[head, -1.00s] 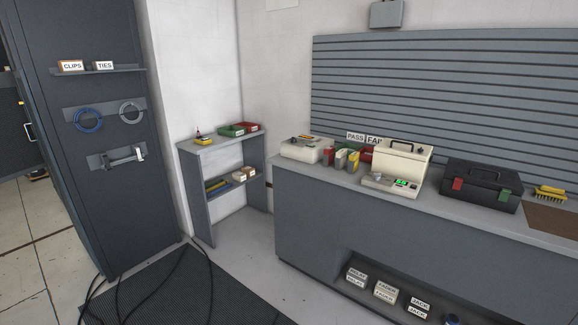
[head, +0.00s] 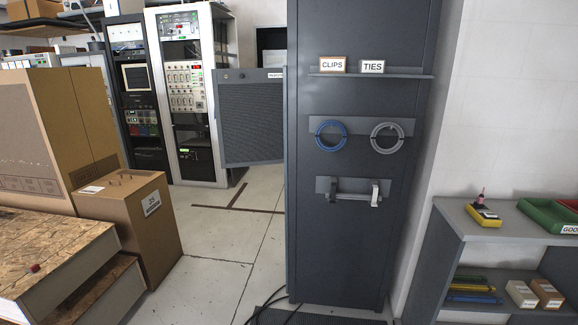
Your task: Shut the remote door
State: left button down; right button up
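A dark grey door panel with a perforated face (head: 250,118) stands out to the left from behind the tall dark cabinet. It looks swung open. A small white label (head: 276,75) sits at its top right corner, too small to read for sure. The cabinet hides the panel's right edge and whatever it is mounted on. Neither of my grippers shows in the head view.
The tall dark cabinet side (head: 355,230) carries a shelf, cable coils and a handle. Equipment racks (head: 185,100) stand behind. Tiled floor (head: 215,240) between is clear; black cables lie near the cabinet's foot.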

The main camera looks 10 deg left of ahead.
aim_at(248, 103)
jog(key=i+j+u, duration=0.1)
jog(key=i+u, duration=0.35)
jog(key=i, duration=1.2)
